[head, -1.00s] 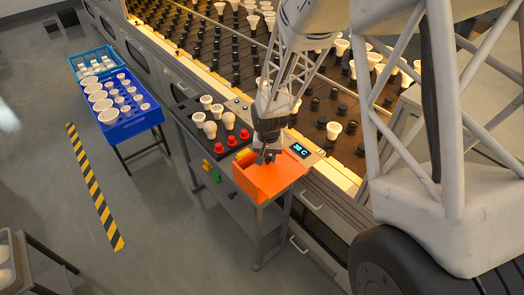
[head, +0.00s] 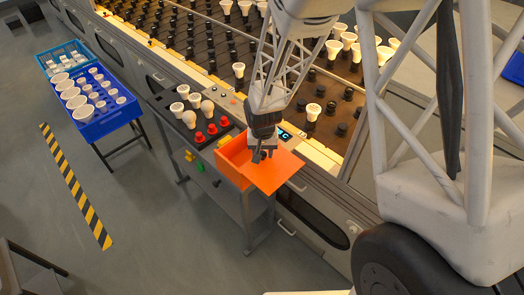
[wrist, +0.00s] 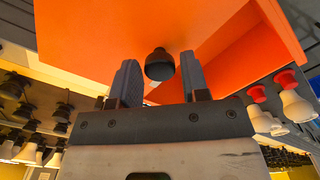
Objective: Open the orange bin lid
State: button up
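The orange bin (head: 228,171) stands beside the long rack machine in the head view, with part of its open inside showing. Its flat orange lid (head: 278,176) sits off to the right, overhanging the bin's right side. The lid also fills the top of the wrist view (wrist: 95,35). A dark round knob (wrist: 160,66) stands out from the lid. My gripper (head: 262,156) is at the lid; in the wrist view its fingers (wrist: 159,80) stand apart on either side of the knob, with gaps visible. The fingertips' contact is hidden in the head view.
Left of the bin is a dark panel with red buttons (head: 212,129) and white bulbs (head: 189,118). A blue crate of bulbs (head: 102,122) stands farther left. The lit bulb rack (head: 205,60) lies behind. Open floor is in front.

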jog(key=shift+o, duration=1.1)
jog(key=shift+r, duration=0.15)
jog(key=shift+r, duration=3.75)
jog(key=shift+s+d+r, duration=0.2)
jog(key=shift+d+r, duration=0.1)
jog(key=shift+r, duration=0.25)
jog(key=s+d+r+t, duration=0.1)
jog(key=s+d+r, duration=0.4)
jog(key=r, duration=0.3)
jog(key=s+d+r, duration=0.6)
jog(key=r, duration=0.1)
jog(key=s+d+r, duration=0.3)
jog(key=s, duration=0.4)
jog(key=s+d+r+t, duration=0.1)
jog(key=s+d+r, duration=0.2)
jog(key=s, duration=0.5)
jog(key=shift+d+r+t, duration=0.2)
jog(key=shift+r+t, duration=0.1)
jog(key=shift+r, duration=0.45)
